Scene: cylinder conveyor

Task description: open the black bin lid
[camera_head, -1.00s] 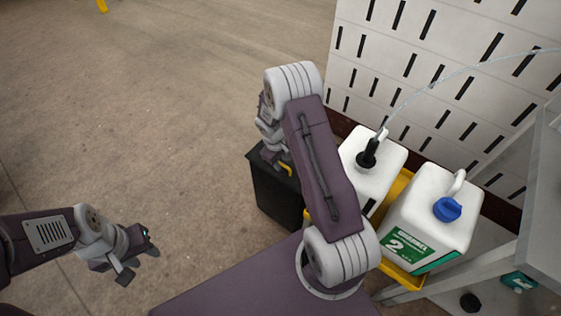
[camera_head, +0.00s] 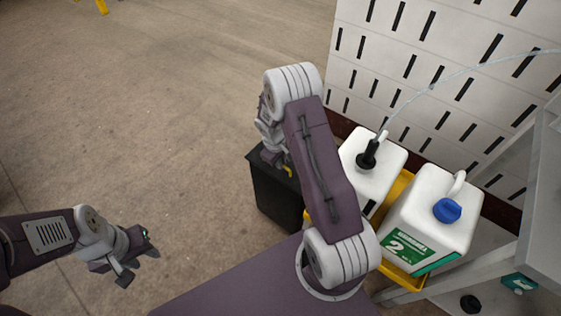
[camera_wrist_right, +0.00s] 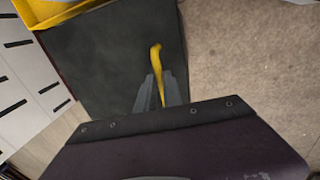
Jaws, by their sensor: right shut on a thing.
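The black bin (camera_head: 272,197) stands on the floor, partly behind my right arm. Its flat black lid (camera_wrist_right: 108,52) fills much of the right wrist view and looks closed. A yellow handle (camera_wrist_right: 155,56) stands on the lid and also shows in the head view (camera_head: 288,170). My right gripper (camera_wrist_right: 160,88) is shut on the yellow handle, just above the lid. In the head view its fingers are mostly hidden by its arm. My left gripper (camera_head: 140,262) is open and empty above the floor at the lower left, away from the bin.
Two white jugs, one with a black cap (camera_head: 366,160) and one with a blue cap (camera_head: 425,225), sit in a yellow tray (camera_head: 398,185) right beside the bin. A slotted white panel (camera_head: 430,80) stands behind them.

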